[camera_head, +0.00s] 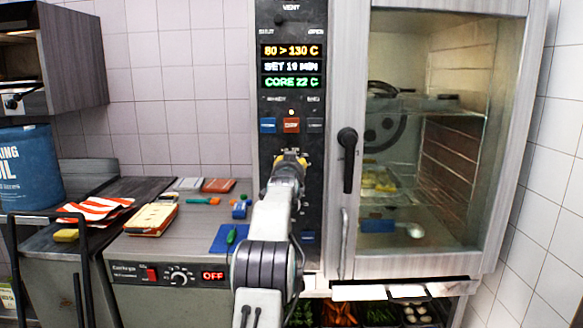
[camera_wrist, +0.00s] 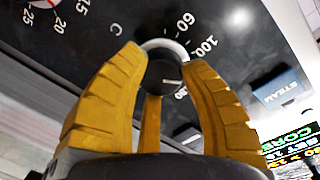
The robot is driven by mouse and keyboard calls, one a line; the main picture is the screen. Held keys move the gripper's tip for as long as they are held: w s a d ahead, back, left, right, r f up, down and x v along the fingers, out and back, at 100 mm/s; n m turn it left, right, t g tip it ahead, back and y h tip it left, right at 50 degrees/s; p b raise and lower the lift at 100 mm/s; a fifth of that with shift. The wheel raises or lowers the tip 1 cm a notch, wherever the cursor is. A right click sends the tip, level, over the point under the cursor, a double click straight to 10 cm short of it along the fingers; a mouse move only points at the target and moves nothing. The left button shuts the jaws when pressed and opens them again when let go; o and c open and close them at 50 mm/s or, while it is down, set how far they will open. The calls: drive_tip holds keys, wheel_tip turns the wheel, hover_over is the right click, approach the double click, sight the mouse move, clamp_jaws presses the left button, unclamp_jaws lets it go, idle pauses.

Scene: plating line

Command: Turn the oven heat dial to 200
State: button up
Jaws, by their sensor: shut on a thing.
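The oven heat dial (camera_wrist: 164,76) is a round black knob with a pale ring and a white line, in the middle of the wrist view. White numbers 60 and 100 and a letter C stand around it. My gripper (camera_wrist: 164,68) has its yellow fingers shut on the dial from both sides. In the head view my gripper (camera_head: 291,158) is against the oven's control panel (camera_head: 266,200), and it hides the dial. The top display (camera_head: 291,51) reads 80 > 130 C in orange.
The displays below read SET 19 MIN and CORE 22 C. Blue, red and dark buttons (camera_head: 291,125) sit just above my gripper. The oven door (camera_head: 420,150) with its dark handle (camera_head: 347,160) is to the right. A cluttered counter (camera_head: 190,222) lies to the left.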

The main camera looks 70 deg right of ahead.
drive_tip(key=shift+r, duration=0.5)
drive_tip(key=o, duration=1.2)
drive_tip(key=shift+w+f, duration=0.1)
drive_tip(key=shift+f, duration=0.25)
drive_tip(key=shift+a, duration=0.1)
drive_tip(key=v, duration=1.1)
drive_tip(key=shift+a, duration=0.3)
drive_tip(key=shift+o, duration=0.2)
drive_tip(key=shift+f, duration=0.1)
